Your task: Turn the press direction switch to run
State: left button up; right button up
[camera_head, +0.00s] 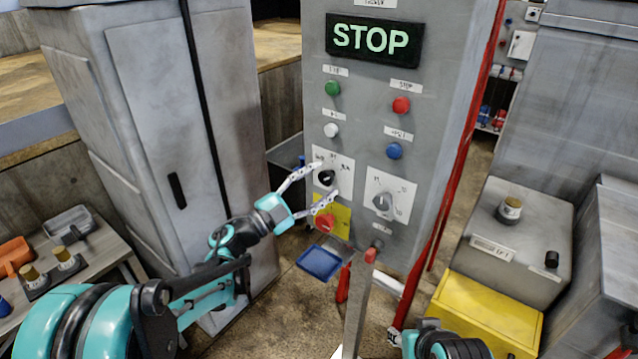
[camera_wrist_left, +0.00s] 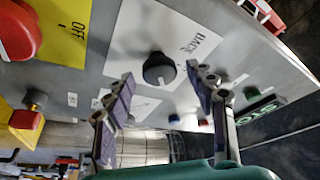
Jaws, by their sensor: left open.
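The press direction switch is a black knob (camera_head: 325,177) on a white plate on the grey control panel. In the left wrist view the black knob (camera_wrist_left: 158,69) shows close up, with the word BACK printed beside it. The knob's exact setting is too small to tell. My left gripper (camera_head: 324,181) is open in front of the switch, its fingers spread to the knob's upper and lower sides. In the left wrist view the open fingers (camera_wrist_left: 162,92) lie to either side of the knob, with no contact visible. My right gripper is not in view.
A second rotary knob (camera_head: 382,202) sits right of the switch. A red emergency button (camera_head: 325,222) on a yellow plate (camera_head: 342,214) is just below it. Green, red, white and blue buttons and a lit STOP sign (camera_head: 372,39) are above. A grey cabinet (camera_head: 160,100) stands left.

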pick_arm(q)
jog(key=v, duration=1.2)
jog(key=shift+r, duration=0.1)
